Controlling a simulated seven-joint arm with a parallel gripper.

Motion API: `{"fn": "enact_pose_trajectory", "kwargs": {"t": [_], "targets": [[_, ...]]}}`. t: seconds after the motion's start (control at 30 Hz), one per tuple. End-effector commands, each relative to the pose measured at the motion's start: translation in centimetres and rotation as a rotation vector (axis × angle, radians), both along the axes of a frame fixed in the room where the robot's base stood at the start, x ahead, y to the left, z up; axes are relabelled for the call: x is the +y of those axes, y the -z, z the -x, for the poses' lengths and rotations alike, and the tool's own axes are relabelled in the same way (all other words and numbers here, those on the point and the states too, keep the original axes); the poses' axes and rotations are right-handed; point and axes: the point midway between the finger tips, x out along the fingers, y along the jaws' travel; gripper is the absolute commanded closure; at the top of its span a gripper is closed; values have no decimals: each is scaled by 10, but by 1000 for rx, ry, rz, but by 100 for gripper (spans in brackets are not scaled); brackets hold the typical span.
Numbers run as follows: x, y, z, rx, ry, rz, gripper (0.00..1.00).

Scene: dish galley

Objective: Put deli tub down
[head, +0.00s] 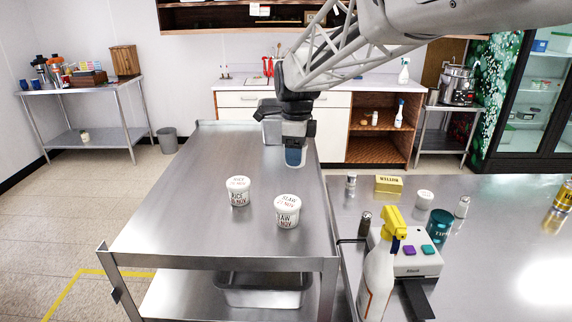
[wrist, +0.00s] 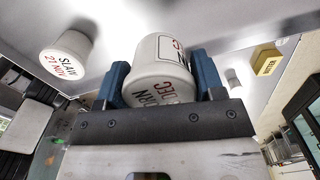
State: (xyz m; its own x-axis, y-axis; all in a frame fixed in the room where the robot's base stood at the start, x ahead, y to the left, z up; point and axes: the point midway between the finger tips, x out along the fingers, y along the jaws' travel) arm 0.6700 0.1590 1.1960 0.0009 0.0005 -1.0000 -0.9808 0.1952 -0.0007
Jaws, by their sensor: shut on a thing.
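My gripper (head: 296,158) is over the far right part of the steel table (head: 200,165), fingers pointing down. In the wrist view the gripper (wrist: 166,88) is shut on a white deli tub (wrist: 160,66), whose label partly reads "RN" and "DEC". In the head view this tub is hidden behind the fingers; I cannot tell whether its base touches the table. Two similar lidded tubs stand upright nearer on the table: a rice tub (head: 238,191) and a slaw tub (head: 287,211). The slaw tub (wrist: 68,52) also shows in the wrist view, apart from the held one.
A steel pan (head: 262,295) sits on the lower shelf.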

Motion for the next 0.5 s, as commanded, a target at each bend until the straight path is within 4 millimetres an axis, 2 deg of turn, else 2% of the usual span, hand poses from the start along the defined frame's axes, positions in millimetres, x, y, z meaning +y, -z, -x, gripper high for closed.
{"fn": "enact_pose_trajectory", "kwargs": {"t": [0.23,0.5], "targets": [[0,30,0,1,0,0,63],[0,34,0,0,0,0,63]]}}
